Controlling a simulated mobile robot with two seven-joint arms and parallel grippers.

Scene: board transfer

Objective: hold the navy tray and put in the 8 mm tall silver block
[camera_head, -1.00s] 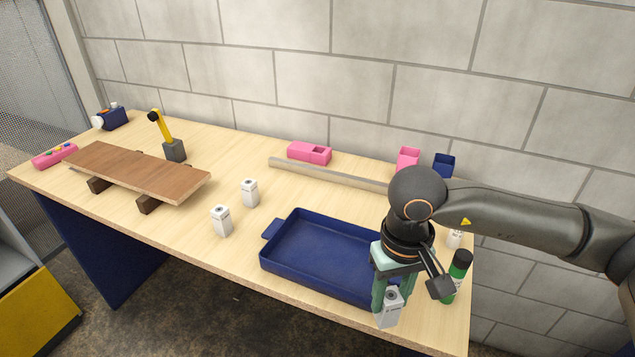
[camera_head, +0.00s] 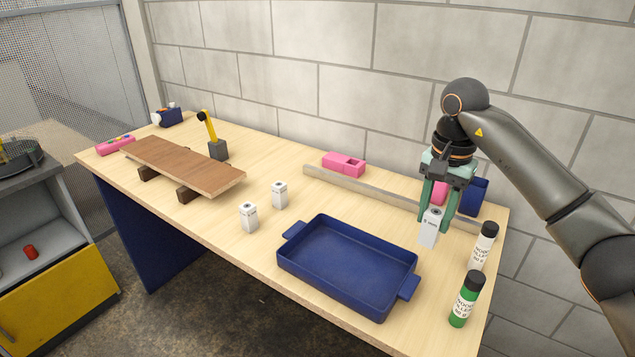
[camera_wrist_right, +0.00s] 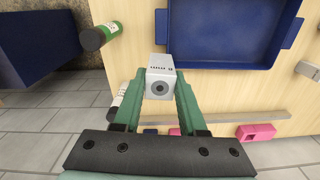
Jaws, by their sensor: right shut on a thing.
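The navy tray (camera_head: 345,262) is empty and lies at the front of the table, with a handle at each short end. No gripper holds it. My right gripper (camera_head: 437,214) is shut on a silver block (camera_head: 429,232) and holds it upright, seemingly raised, behind the tray's right end. The held block also shows in the right wrist view (camera_wrist_right: 160,82) between the fingers (camera_wrist_right: 160,90); its printed mm label is too small to read surely. Two similar silver blocks, (camera_head: 249,217) and (camera_head: 280,195), stand left of the tray. My left gripper is out of view.
A green bottle (camera_head: 465,304) and a white bottle (camera_head: 483,247) stand at the right edge. A grey rail (camera_head: 370,191) runs behind the tray. A pink box (camera_head: 343,164) is behind it. A wooden board (camera_head: 183,163) on supports lies at left.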

